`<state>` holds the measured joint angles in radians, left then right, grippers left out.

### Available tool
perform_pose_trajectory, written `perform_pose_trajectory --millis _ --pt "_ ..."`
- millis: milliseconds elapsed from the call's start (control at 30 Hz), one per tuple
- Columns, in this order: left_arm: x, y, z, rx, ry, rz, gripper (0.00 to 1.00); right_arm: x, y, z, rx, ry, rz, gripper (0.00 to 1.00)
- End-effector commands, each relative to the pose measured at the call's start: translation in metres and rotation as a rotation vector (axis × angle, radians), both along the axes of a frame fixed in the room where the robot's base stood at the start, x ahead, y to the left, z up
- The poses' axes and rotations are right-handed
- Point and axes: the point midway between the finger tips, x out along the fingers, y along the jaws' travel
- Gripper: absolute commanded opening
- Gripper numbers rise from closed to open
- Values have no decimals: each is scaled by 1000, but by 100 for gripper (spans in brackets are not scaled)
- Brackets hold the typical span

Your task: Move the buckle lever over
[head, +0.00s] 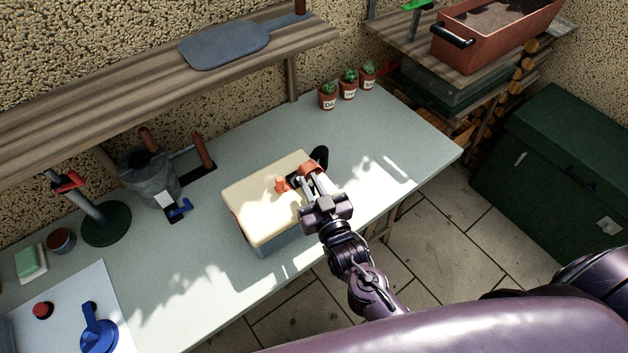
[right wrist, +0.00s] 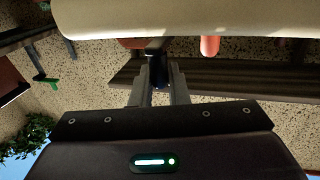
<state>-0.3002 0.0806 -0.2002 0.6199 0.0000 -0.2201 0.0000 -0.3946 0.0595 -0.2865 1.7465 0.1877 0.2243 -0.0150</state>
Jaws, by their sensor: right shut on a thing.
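A box with a cream top (head: 262,197) and grey-blue sides stands on the workbench. A small orange peg (head: 281,185) and a black curved part (head: 320,156) show near its right end. My right gripper (head: 303,182) is over that end, and its fingers partly hide the buckle. In the right wrist view the fingers (right wrist: 160,88) are shut on a dark piece, the buckle lever (right wrist: 155,60), below the cream edge (right wrist: 190,20). The orange peg (right wrist: 210,46) shows right of it there. The lever's exact angle is hard to tell. My left gripper is not in view.
The grey workbench (head: 390,150) is clear right of the box. Potted cacti (head: 348,88) stand at its back edge. A metal can (head: 148,178) and a green round stand (head: 106,224) are to the left. A wooden shelf (head: 120,85) hangs above. A green chest (head: 560,160) stands right.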

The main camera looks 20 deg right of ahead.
Motion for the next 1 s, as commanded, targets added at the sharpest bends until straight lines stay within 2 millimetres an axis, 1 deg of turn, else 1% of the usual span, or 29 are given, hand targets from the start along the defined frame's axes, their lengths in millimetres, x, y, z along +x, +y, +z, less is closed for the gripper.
perform_pose_trajectory --millis 267,667,700,800,833,1000 --pt "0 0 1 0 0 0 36 0 3 2 2 -5 -55 0" --pt "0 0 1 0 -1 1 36 0 3 2 1 -5 -58 0" --pt "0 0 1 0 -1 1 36 0 3 2 1 -5 -58 18" --pt "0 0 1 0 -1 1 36 0 3 1 1 -4 -58 31" --pt "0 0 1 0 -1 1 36 -1 3 1 1 -4 -58 33" --pt "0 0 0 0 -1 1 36 -1 3 1 1 -3 -58 33"
